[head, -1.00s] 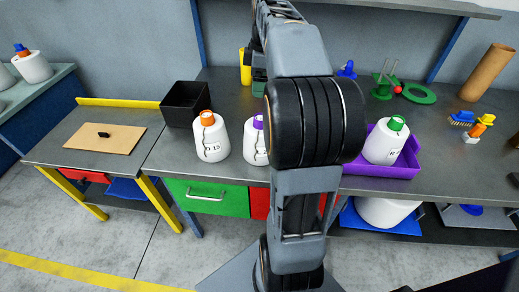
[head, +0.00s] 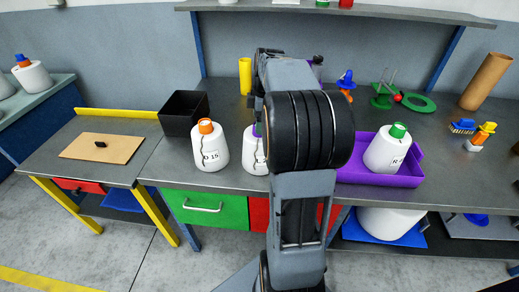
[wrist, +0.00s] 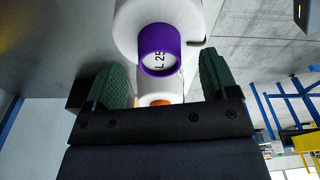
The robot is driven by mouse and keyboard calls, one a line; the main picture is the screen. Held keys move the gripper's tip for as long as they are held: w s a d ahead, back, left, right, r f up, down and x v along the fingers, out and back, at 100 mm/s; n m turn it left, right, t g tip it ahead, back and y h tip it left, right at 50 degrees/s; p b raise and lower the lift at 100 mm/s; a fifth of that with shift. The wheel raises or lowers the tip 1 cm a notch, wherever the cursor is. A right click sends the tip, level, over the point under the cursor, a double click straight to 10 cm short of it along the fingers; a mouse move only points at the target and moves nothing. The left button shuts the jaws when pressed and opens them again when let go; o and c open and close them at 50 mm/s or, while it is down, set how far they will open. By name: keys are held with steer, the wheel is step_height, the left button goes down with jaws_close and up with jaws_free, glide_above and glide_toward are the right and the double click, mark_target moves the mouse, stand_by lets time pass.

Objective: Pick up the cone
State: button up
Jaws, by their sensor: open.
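In the head view, a white cone with an orange top (head: 208,146) stands on the table. A white cone with a purple top (head: 251,152) stands just right of it, partly hidden by my arm. A third cone with a green top (head: 387,149) leans in a purple tray (head: 345,172). In the wrist view, my gripper (wrist: 162,82) is open, one green-padded finger on each side of the purple top marked L 25 (wrist: 159,48). Contact with the fingers cannot be told. An orange top (wrist: 156,101) shows beyond it. My arm hides the gripper in the head view.
A black bin (head: 184,112) stands behind the orange-topped cone. A shelf (head: 390,12) runs above the back. The left side table holds a brown board (head: 85,150).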

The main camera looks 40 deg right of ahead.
steer(key=shift+w+a+f, duration=0.1)
steer(key=shift+a+f, duration=0.05)
steer(key=shift+f, duration=1.2)
jaws_close()
